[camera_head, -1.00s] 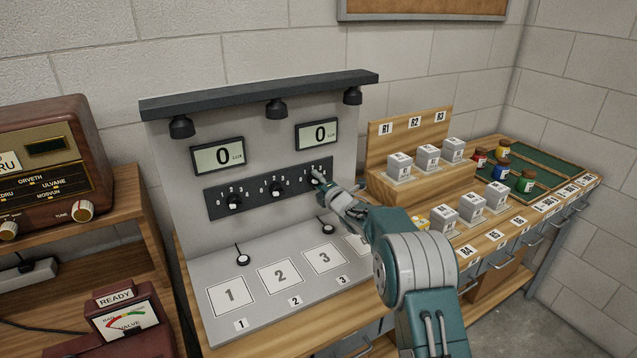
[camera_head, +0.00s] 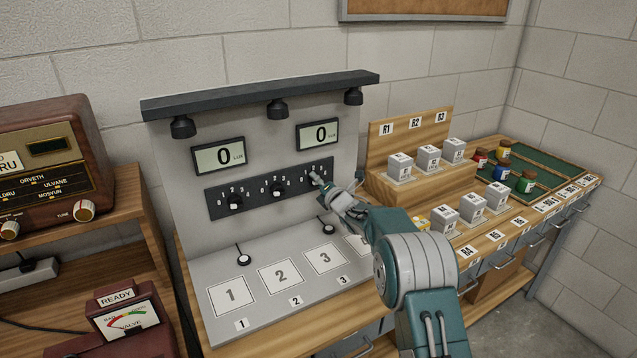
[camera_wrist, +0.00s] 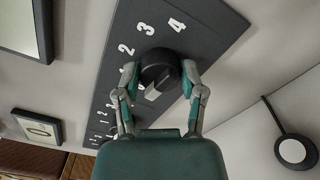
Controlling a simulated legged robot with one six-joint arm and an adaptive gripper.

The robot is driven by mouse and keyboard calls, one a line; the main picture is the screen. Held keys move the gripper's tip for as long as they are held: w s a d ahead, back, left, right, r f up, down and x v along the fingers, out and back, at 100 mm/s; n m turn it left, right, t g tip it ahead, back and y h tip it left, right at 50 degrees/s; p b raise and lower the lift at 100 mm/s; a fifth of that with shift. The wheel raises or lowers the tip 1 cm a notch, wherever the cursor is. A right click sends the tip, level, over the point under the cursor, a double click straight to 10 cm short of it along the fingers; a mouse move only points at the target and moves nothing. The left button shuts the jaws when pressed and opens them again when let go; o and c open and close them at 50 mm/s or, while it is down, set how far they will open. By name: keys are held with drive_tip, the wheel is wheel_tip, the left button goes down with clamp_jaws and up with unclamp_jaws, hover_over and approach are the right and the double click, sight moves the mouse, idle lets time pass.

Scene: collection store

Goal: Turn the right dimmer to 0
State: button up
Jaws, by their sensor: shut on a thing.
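The right dimmer is a round black knob at the right end of the dark dial panel (camera_head: 270,188). In the wrist view the knob (camera_wrist: 160,70) sits between the two fingertips of my gripper (camera_wrist: 158,78), which is shut on it. White figures 2, 3 and 4 show around the knob; the 0 mark cannot be made out. A pale pointer (camera_wrist: 153,94) on the knob faces toward my palm. In the head view my gripper (camera_head: 324,184) reaches the panel's right end and partly hides the knob. The left lux display (camera_head: 218,156) and right lux display (camera_head: 318,134) both read 0.
The middle dimmer (camera_head: 277,190) and left dimmer (camera_head: 235,202) are close by on the panel. Lamps (camera_head: 277,109) hang above. Two round sensors (camera_head: 244,259) stand near numbered pads (camera_head: 280,275) below. Grey blocks (camera_head: 428,154) and coloured jars (camera_head: 500,172) are at right.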

drive_tip(key=shift+s+f, duration=0.1)
drive_tip(key=shift+f, duration=0.35)
drive_tip(key=o, duration=1.1)
drive_tip(key=shift+a, duration=0.1)
drive_tip(key=shift+o, duration=0.2)
drive_tip(key=shift+r, duration=0.15)
drive_tip(key=shift+r, duration=0.1)
drive_tip(key=v, duration=1.1)
drive_tip(key=shift+s+d, duration=0.25)
